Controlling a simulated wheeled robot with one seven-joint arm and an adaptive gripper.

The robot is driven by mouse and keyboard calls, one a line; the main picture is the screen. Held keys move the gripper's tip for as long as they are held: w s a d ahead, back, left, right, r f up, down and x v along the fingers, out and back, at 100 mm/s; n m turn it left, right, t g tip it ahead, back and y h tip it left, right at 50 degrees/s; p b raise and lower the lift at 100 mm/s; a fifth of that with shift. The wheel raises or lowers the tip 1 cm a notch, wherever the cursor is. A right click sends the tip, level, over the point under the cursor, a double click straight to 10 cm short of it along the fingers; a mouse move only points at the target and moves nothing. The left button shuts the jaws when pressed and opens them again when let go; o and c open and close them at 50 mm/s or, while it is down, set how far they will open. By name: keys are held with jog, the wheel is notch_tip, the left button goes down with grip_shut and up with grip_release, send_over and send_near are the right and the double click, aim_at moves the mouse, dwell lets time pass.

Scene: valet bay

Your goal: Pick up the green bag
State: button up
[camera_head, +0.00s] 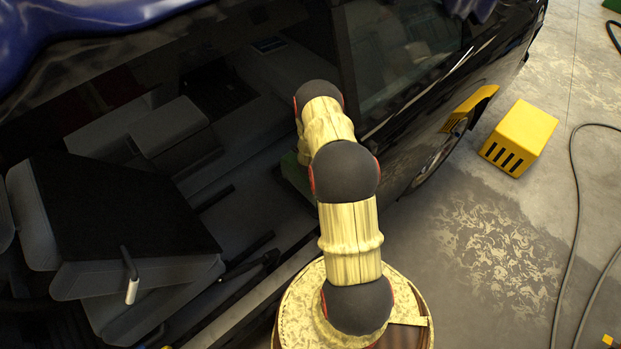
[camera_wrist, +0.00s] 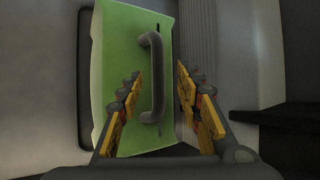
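The green bag (camera_wrist: 118,60) stands in the middle of the wrist view, with a dark curved handle (camera_wrist: 157,75) on the face towards me. My gripper (camera_wrist: 158,76) is open, with one yellow-and-grey finger on each side of the handle. The fingers seem apart from the handle; how deep they reach around it I cannot tell. In the head view my arm reaches into the open side of a dark car and hides my gripper. A dark green edge (camera_head: 291,172) shows beside the arm there, likely part of the bag.
The dark car (camera_head: 415,110) has a grey seat (camera_head: 170,270) at left inside the opening. A yellow slotted box (camera_head: 519,137) stands on the floor at right, near a dark hose (camera_head: 575,200). In the wrist view a dark ledge (camera_wrist: 275,115) lies right of the bag.

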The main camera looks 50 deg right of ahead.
jog(key=b+x, duration=0.1)
jog(key=x, duration=0.3)
jog(key=shift+a+f+b, duration=0.1)
jog(key=shift+f+b, duration=0.05)
jog(key=shift+b, duration=0.2)
jog(key=shift+s, duration=0.1)
jog(key=shift+c, duration=1.2)
grip_shut()
jog(key=shift+a, duration=0.1)
